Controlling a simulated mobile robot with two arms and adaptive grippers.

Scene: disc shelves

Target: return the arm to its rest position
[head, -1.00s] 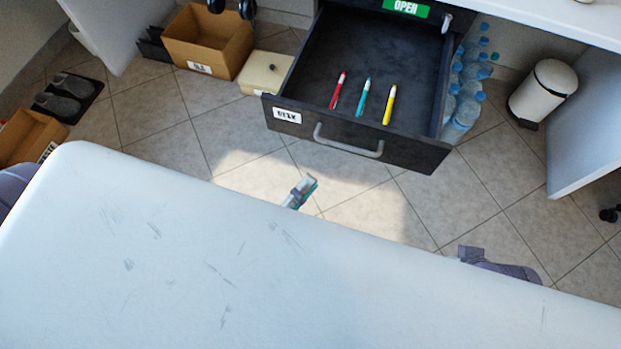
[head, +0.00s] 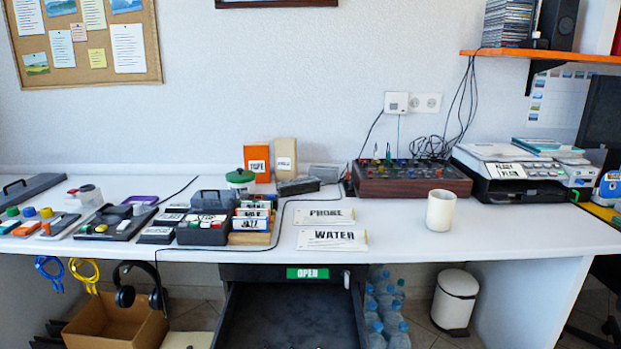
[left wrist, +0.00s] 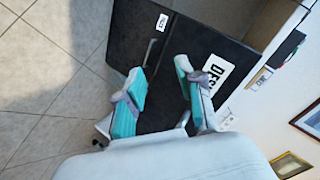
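My left gripper (left wrist: 158,68) shows in the left wrist view with its two teal-tipped fingers apart and nothing between them. Beyond it is a black cabinet front (left wrist: 120,32) with a handle and white labels. Neither arm shows in the head view, and my right gripper is in no current view. In the head view the black drawer (head: 285,315) under the desk stands open, below a green OPEN label (head: 307,273). Most of its inside is cut off by the bottom edge.
The white desk (head: 400,232) holds a beige cup (head: 440,210), a WATER card (head: 332,240), a black box of discs (head: 203,232) and a brown mixer (head: 412,180). Below are bottles (head: 388,320), a white bin (head: 455,300) and a cardboard box (head: 115,325). Tiled floor (left wrist: 40,85) surrounds the cabinet.

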